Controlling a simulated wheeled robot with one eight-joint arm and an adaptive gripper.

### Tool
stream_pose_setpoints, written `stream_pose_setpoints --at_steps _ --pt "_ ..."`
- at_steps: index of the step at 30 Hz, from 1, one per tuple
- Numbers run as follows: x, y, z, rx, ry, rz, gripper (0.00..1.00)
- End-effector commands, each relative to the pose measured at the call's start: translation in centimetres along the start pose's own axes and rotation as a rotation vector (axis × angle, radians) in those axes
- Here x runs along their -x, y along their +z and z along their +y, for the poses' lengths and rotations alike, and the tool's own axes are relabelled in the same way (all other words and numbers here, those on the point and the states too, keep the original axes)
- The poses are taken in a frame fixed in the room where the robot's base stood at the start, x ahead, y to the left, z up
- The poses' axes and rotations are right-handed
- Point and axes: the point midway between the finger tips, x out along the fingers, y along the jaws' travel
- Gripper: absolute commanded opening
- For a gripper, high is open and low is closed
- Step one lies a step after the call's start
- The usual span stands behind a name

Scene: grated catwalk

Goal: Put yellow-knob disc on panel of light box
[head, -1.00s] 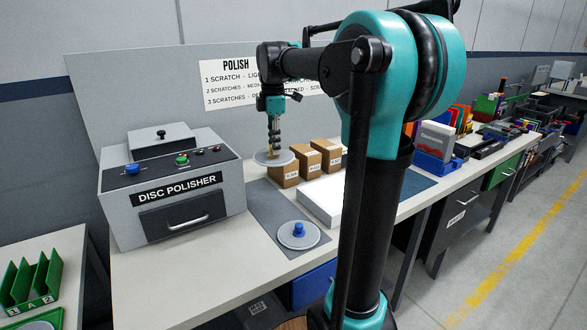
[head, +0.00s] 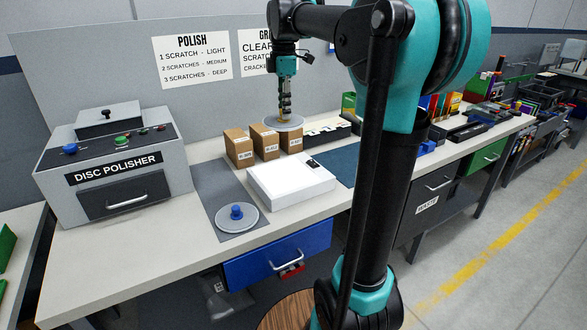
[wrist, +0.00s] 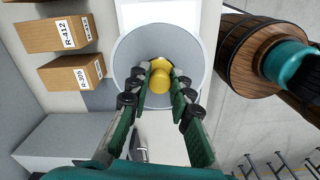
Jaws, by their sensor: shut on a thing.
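My gripper (head: 285,112) is shut on the yellow knob of a grey disc (head: 268,124). It holds the disc roughly level and raised, in the picture over the rightmost cardboard box. In the wrist view, the gripper's fingers (wrist: 161,88) pinch the yellow knob (wrist: 160,68), and the disc (wrist: 130,55) spreads out beneath. The white light box (head: 292,186) lies on the bench in front of the cardboard boxes, with its pale panel on top and a small black part at its back right. The disc hides much of what is below it in the wrist view.
A second disc with a blue knob (head: 237,213) lies on the grey mat (head: 218,180) left of the light box. Cardboard boxes (head: 238,150) stand behind it. The disc polisher (head: 112,165) is at left. A blue mat (head: 340,168) at right looks partly clear. A wooden barrel-like stool (wrist: 243,55) stands below.

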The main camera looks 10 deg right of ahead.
Motion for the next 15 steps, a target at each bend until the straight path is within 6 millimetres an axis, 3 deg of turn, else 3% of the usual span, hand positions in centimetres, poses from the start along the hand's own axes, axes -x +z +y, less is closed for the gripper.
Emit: stream_pose_setpoints --at_steps 15 --pt "-12.2 0.0 0.0 0.0 0.0 0.0 0.0"
